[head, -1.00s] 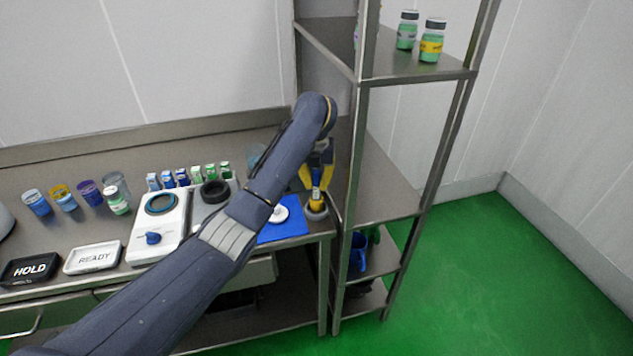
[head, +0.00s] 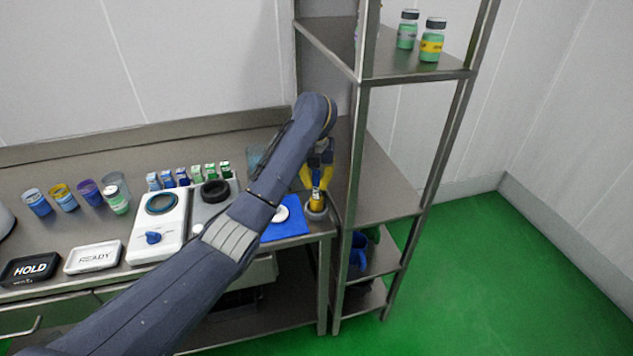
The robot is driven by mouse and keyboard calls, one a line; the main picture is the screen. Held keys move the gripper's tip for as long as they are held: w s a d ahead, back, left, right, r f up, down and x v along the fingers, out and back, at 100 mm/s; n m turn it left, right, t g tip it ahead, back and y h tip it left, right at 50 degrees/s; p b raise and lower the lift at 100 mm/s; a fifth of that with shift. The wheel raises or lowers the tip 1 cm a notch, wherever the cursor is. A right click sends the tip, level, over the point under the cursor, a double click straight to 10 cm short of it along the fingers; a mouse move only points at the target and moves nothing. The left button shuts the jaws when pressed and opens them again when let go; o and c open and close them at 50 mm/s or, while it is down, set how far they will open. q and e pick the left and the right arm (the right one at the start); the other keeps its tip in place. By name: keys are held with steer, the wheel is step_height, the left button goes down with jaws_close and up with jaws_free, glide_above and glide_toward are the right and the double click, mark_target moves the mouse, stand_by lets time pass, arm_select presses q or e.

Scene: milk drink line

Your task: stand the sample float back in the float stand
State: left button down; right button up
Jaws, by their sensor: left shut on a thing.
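My left gripper (head: 318,183), with yellow fingers, is at the right end of the bench, pointing down over the float stand. It is shut on the sample float (head: 317,201), a small yellow piece showing just below the fingertips. The float stand (head: 317,214) is a small grey round holder near the bench's front right corner. The float's lower end is at the stand's top; I cannot tell how deep it sits inside. My left forearm crosses the middle of the head view. My right gripper is not in view.
A steel rack post (head: 352,200) stands close to the right of the gripper. A blue mat (head: 290,229) with a white disc (head: 282,213) lies left of the stand. A white scale (head: 157,228), small bottles and HOLD (head: 30,269) and READY (head: 93,257) trays are farther left.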

arm_select(q)
steer(key=shift+f, duration=0.7)
stand_by(0.3)
steer(key=c, duration=1.6)
jaws_free()
steer(key=shift+c, duration=0.2)
steer(key=shift+r, duration=0.1)
steer(key=shift+s+a+r, duration=0.1)
steer(key=shift+s+r, duration=0.1)
steer(key=shift+r, duration=1.6)
steer(key=shift+s+d+r, duration=0.1)
steer(key=shift+s+r, duration=0.1)
steer(key=shift+r, duration=1.6)
steer(key=shift+s+a+r, duration=0.1)
steer(key=shift+s+r, duration=0.1)
steer(key=shift+r, duration=1.6)
